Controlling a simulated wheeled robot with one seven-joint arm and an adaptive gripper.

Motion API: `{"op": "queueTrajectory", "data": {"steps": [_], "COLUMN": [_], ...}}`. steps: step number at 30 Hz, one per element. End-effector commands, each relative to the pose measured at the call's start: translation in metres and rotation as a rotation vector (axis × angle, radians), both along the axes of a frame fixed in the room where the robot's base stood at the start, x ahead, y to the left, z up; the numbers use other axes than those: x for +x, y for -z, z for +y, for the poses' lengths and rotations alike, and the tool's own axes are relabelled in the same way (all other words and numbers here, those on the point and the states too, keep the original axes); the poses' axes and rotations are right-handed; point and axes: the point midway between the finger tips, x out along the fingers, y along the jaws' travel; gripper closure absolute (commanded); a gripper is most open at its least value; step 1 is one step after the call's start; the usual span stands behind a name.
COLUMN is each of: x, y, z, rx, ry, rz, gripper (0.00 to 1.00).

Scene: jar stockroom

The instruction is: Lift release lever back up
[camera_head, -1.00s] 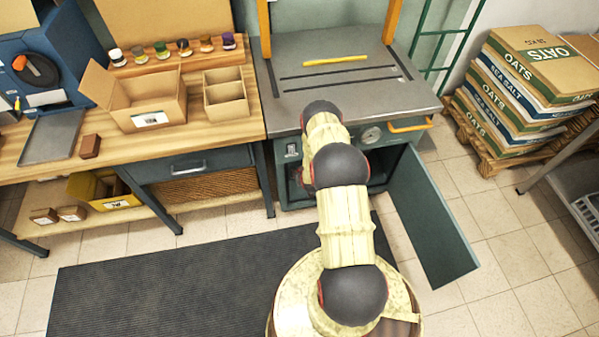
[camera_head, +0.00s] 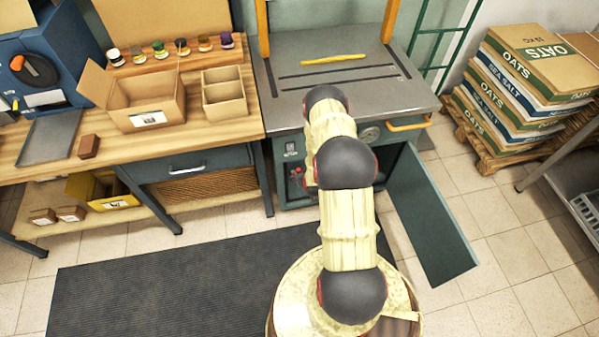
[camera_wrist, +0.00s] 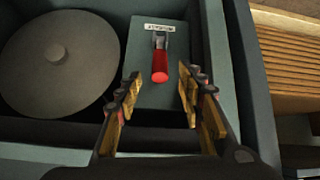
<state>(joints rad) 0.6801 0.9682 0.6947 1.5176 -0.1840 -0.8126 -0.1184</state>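The release lever (camera_wrist: 159,62) has a red handle and a metal bracket, and shows in the wrist view below a small white label (camera_wrist: 173,28) on a grey-green panel. Its red end points toward my camera. My gripper (camera_wrist: 158,85) is open and empty, with one finger on each side of the lever's end and no visible contact. In the head view my arm hides the gripper. Some small red parts (camera_head: 297,180) show in the open cabinet there; I cannot tell whether one is the lever.
A large round grey disc (camera_wrist: 58,62) lies left of the lever, and a cabinet wall stands close on the right. In the head view the cabinet door (camera_head: 430,215) hangs open to the right. A workbench (camera_head: 235,133) stands at left.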

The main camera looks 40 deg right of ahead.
Motion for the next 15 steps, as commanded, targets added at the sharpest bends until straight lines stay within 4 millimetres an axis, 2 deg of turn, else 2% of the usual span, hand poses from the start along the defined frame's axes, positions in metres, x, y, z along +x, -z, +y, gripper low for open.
{"op": "queueTrajectory", "data": {"steps": [6,15], "x": [-0.019,-0.027], "y": [-0.023,-0.031], "z": [0.009,0.014], "rx": [-0.001,-0.001], "ry": [0.001,0.001], "rz": [-0.001,0.0], "gripper": [0.62,0.62]}}
